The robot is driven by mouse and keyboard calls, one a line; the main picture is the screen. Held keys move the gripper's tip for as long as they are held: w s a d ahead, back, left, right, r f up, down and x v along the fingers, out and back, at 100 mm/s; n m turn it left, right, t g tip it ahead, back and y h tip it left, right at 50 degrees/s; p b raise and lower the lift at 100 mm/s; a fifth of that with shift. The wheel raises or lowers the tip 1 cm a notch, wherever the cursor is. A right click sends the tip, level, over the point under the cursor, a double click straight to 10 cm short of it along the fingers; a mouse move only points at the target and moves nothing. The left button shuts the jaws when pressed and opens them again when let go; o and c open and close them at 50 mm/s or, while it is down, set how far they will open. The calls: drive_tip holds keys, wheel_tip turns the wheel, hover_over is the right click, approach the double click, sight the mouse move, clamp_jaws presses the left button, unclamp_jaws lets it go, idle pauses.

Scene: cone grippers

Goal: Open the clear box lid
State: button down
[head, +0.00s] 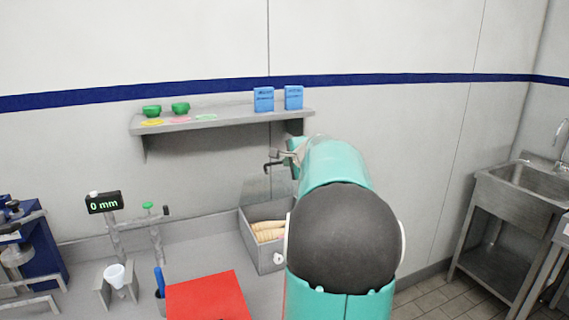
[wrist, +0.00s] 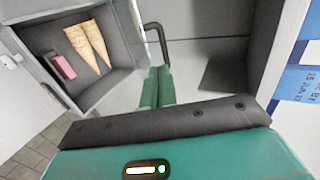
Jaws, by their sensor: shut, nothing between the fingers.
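The grey box (head: 262,255) stands on the counter, with its top uncovered and cones (head: 268,232) visible inside. In the wrist view the box (wrist: 105,83) is at upper left, holding two cones (wrist: 88,45) and a pink block (wrist: 62,68). A faint clear panel, apparently the lid (head: 262,188), stands raised at the box's back side. A dark bent handle (wrist: 158,38) shows just beyond my gripper's fingertips. My gripper (wrist: 158,72) is shut and empty, above and behind the box beside the handle. Whether they touch is unclear. In the head view my arm hides most of the gripper.
A wall shelf (head: 220,121) with green bowls and blue cartons (head: 264,99) is close above my gripper. A red board (head: 208,297), a white cup (head: 115,275) and a gauge reading 0 mm (head: 104,203) are left of the box. A sink (head: 525,185) stands at right.

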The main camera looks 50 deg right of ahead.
drive_tip(key=shift+x, duration=4)
drive_tip(key=shift+d, duration=0.15)
drive_tip(key=shift+s, duration=0.1)
